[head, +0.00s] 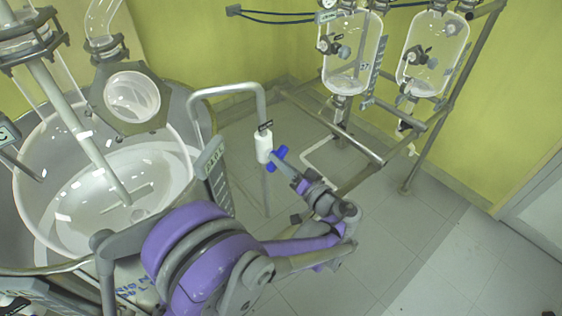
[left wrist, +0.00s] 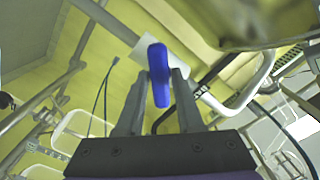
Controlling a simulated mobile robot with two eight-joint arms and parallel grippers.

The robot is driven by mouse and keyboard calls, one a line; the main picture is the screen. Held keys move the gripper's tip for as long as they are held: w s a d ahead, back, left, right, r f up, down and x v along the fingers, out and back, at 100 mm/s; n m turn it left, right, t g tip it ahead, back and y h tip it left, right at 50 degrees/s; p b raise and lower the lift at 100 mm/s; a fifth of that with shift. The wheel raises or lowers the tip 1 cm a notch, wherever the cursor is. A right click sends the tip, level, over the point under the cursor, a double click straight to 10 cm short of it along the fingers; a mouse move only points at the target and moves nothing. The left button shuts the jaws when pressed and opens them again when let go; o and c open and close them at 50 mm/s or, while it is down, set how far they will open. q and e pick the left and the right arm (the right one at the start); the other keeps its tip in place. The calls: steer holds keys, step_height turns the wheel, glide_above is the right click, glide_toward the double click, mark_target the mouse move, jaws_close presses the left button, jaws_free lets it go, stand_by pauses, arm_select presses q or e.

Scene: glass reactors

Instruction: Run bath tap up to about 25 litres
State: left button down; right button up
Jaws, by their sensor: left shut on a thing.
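The bath tap has a white body (head: 264,147) on a bent grey pipe (head: 228,89) and a blue handle (head: 279,154). My left gripper (head: 284,164) is at the handle, right of the white body. In the left wrist view the blue handle (left wrist: 159,75) stands between my two grey fingers (left wrist: 158,92), which are shut on it; the white body (left wrist: 194,76) is just behind. The pipe arches over the rim of the grey bath (head: 178,97) around the large glass reactor (head: 172,170). A green-white scale (head: 212,168) is at the bath's right side; its reading is too small to tell. My right gripper is out of view.
Two glass vessels (head: 350,55) (head: 436,50) hang on a metal frame (head: 432,134) at the back right. A grey rail (head: 340,134) runs near my left gripper. The tiled floor (head: 430,250) at the lower right is clear.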

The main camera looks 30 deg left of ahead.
arm_select(q)
steer(key=c, duration=0.7)
jaws_free()
steer(key=b+v, duration=0.1)
steer(key=v, duration=0.9)
steer(key=shift+s+d, duration=0.15)
steer(key=shift+d, duration=0.25)
